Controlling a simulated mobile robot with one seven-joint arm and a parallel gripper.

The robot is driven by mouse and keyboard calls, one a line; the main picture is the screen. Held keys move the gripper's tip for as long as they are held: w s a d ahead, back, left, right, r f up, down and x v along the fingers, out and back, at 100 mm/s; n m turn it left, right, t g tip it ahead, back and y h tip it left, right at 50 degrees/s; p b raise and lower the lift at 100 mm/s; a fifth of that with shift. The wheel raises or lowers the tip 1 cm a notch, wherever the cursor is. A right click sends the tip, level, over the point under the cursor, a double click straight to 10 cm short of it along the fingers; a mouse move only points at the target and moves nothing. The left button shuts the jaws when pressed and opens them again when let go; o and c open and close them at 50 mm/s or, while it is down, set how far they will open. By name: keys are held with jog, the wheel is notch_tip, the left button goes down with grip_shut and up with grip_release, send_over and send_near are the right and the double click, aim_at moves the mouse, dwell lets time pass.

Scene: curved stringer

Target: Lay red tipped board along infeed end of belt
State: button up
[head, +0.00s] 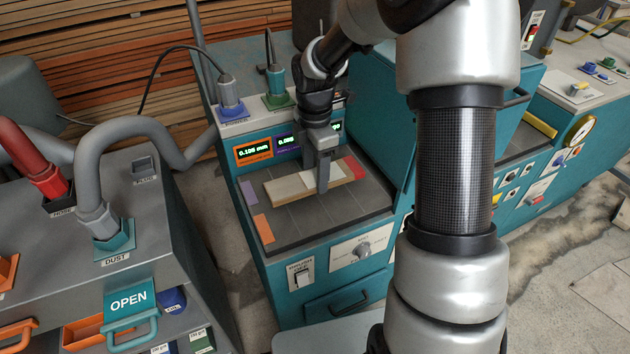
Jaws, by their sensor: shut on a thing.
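The red tipped board (292,186) is a pale wooden piece with a red right end. It lies lengthwise left to right, at or just above the dark grey surface (300,225) of a teal machine. I cannot tell whether it touches that surface. My gripper (323,187) points down and is shut on the board near its middle, covering part of it. I cannot clearly make out a belt or its infeed end in this view.
A purple patch (249,193) and an orange patch (264,229) mark the surface's left side. Displays and plugs stand behind it. A grey cabinet with hoses (145,130) is at left. My arm hides much of the right side.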

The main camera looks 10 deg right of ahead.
jog(key=shift+f, duration=1.25)
jog(key=shift+f, duration=0.2)
jog(key=o, duration=1.2)
jog(key=shift+r, duration=0.1)
